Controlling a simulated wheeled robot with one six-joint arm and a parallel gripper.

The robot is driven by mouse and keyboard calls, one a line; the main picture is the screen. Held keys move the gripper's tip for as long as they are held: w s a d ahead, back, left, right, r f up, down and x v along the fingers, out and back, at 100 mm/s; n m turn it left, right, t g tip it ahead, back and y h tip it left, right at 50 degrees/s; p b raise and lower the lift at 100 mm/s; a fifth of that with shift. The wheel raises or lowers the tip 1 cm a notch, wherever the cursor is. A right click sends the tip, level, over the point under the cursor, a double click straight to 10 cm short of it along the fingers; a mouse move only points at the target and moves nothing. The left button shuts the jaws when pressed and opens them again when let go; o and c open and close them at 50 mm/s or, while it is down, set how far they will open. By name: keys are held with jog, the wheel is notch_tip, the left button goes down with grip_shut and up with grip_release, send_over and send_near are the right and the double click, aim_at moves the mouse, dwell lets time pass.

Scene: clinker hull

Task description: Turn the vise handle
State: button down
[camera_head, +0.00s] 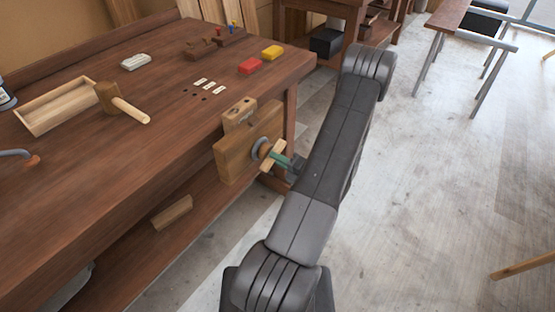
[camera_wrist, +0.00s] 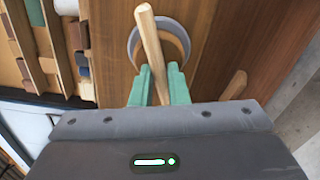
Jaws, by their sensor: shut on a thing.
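The wooden vise (camera_head: 236,155) is fixed to the front corner of the workbench. Its round screw hub (camera_head: 260,148) sticks out from the jaw, with the wooden bar handle (camera_head: 273,155) across it. In the wrist view the handle (camera_wrist: 150,40) runs slightly tilted in front of the grey ring of the hub (camera_wrist: 172,40). My gripper (camera_wrist: 158,82) has its two green fingers on either side of the handle's lower part, shut on it. In the head view my gripper (camera_head: 288,162) reaches the handle from the right. The handle's lower end is hidden by the gripper body.
A wooden block (camera_head: 172,212) rests on the lower shelf.

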jog(key=shift+d, duration=0.1)
jog(key=c, duration=1.5)
grip_release()
jog(key=shift+o, duration=0.2)
jog(key=shift+d, duration=0.1)
jog(key=b+v, duration=0.2)
jog(key=v, duration=1.1)
jog(key=shift+s+d, duration=0.25)
jog(key=shift+d, duration=0.05)
jog(key=shift+c, duration=0.4)
